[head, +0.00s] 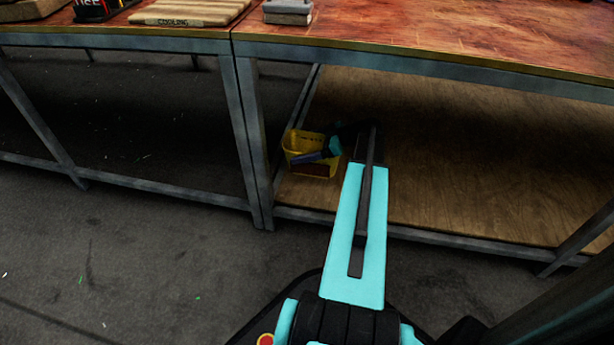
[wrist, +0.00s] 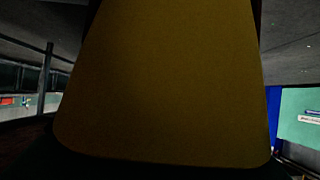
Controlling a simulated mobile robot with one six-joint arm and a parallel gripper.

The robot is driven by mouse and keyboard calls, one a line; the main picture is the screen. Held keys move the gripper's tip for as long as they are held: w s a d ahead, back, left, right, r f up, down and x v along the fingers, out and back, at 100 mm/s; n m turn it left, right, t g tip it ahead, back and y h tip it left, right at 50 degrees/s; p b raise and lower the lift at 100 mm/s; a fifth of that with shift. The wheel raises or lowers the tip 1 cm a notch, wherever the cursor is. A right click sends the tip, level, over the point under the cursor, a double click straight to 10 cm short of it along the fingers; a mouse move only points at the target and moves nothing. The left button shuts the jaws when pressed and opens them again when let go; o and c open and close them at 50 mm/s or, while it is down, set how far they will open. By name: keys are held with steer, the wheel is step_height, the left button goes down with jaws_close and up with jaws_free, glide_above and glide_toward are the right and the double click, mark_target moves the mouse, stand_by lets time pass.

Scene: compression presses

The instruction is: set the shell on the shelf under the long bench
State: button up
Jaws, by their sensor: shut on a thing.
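The shell is a yellow, open-topped box (head: 298,143) at the left end of the space under the long bench (head: 430,72). My gripper (head: 316,155) is shut on the shell, and my arm reaches in under the bench top. The shell's broad yellow face (wrist: 165,90) fills most of the wrist view, hiding the fingertips there. The wooden shelf (head: 450,170) lies under the bench, and the shell appears over its left front part. I cannot tell whether the shell touches the shelf or is just above it.
A grey bench leg (head: 250,140) stands just left of the shell. The shelf's front rail (head: 420,233) runs along its edge. The shelf is bare to the right. A wooden slab (head: 188,12) and a grey block (head: 288,12) lie on the tops above.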

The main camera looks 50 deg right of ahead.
steer(key=shift+f+b, duration=0.7)
steer(key=shift+f, duration=1.25)
steer(key=shift+f+b, duration=1.2)
steer(key=shift+f, duration=1.35)
steer(key=shift+f, duration=0.15)
steer(key=o, duration=0.8)
steer(key=shift+o, duration=0.2)
